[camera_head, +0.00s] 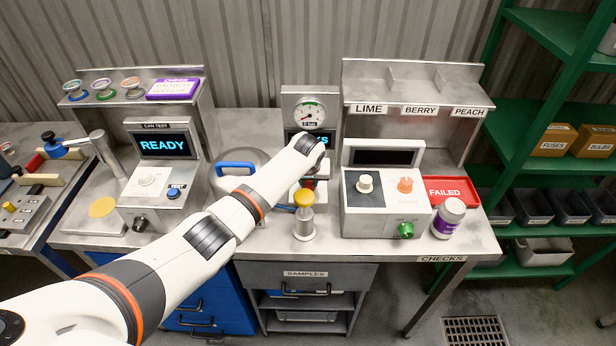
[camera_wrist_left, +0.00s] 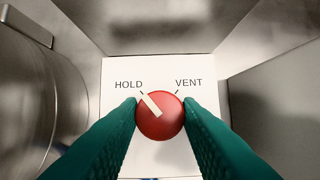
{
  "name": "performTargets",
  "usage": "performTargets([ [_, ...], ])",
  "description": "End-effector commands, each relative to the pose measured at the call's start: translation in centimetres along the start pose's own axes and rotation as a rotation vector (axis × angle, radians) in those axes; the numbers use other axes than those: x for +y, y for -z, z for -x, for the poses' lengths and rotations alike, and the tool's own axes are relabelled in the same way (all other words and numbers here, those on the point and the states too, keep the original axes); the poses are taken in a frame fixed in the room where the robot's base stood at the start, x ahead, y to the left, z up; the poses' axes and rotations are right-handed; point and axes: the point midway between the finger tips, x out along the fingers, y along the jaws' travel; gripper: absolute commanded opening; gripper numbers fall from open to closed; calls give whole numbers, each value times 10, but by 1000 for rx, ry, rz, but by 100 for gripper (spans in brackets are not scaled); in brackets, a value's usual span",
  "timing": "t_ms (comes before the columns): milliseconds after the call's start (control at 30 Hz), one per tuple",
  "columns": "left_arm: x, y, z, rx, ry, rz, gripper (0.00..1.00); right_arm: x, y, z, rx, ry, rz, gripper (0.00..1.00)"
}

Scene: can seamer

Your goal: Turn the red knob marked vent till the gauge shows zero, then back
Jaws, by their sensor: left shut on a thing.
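The red knob (camera_wrist_left: 160,115) sits on a white plate (camera_wrist_left: 118,75) printed HOLD at the left and VENT at the right. Its white pointer line is turned up-left toward HOLD. My left gripper (camera_wrist_left: 160,118) has its two green fingers shut on the knob, one at each side. In the head view my left arm reaches across to the panel below the gauge, and the wrist (camera_head: 308,155) hides most of the knob area. The round gauge (camera_head: 310,114) stands above it; its needle is too small to read surely. My right gripper is not in view.
A display (camera_head: 300,137) under the gauge is partly covered by my wrist. A yellow-topped post (camera_head: 304,215) stands just in front. A lidded steel pot (camera_head: 238,168) is left of it, and a control box (camera_head: 385,210) with a green knob is right.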

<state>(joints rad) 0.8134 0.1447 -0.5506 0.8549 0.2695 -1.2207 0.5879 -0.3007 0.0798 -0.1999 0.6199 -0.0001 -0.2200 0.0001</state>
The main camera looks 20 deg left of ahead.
Motion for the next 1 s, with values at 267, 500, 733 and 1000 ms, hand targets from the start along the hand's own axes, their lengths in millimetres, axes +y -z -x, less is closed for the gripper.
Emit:
performTargets([
  [267,0,-1,0,-1,-17,43,8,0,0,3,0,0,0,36],
  [500,0,-1,0,-2,-18,46,8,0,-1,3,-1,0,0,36],
  [733,0,-1,0,-1,-18,45,48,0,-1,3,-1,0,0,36],
  [1000,0,0,0,-1,-18,44,53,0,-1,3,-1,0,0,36],
])
